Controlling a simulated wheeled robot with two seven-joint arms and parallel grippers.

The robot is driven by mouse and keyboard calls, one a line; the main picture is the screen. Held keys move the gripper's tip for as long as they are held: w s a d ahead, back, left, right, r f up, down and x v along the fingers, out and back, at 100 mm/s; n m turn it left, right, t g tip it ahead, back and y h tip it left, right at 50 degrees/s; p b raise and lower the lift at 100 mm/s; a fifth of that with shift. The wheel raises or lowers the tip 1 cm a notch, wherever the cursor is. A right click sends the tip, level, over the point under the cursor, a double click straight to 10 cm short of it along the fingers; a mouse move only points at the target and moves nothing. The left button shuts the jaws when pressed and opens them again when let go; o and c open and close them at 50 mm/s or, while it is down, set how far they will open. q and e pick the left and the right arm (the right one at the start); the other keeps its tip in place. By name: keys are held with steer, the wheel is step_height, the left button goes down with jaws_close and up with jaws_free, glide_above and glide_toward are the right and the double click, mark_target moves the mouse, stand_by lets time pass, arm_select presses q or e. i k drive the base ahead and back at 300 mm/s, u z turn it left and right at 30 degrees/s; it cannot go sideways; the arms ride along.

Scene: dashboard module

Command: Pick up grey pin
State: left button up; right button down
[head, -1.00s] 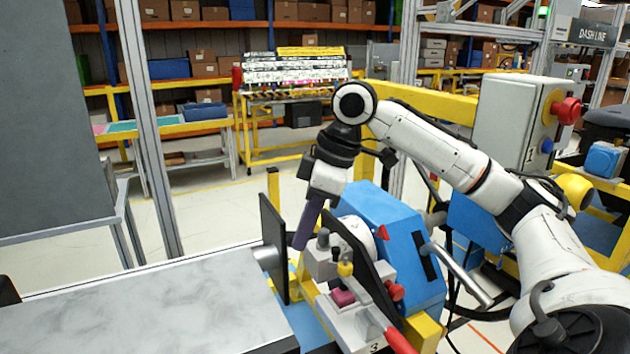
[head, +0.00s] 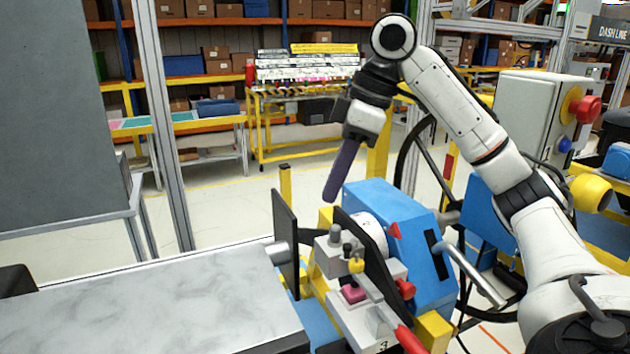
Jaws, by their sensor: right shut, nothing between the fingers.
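A small dark grey pin (head: 335,235) stands upright on the grey fixture (head: 362,322), near its back left end. A yellow-topped pin (head: 356,265) and a magenta block (head: 354,293) are just in front of it on the fixture. My right gripper (head: 331,194), with long purple fingers, is shut and empty. It hangs tilted above the fixture and appears clear of the grey pin. My left gripper is not in view.
A blue machine housing (head: 400,225) stands right of the fixture. Dark upright plates (head: 286,240) flank the fixture. A red handle (head: 410,340) sticks out in front.

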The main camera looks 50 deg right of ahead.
mark_target(333, 242)
steer(key=k, duration=1.5)
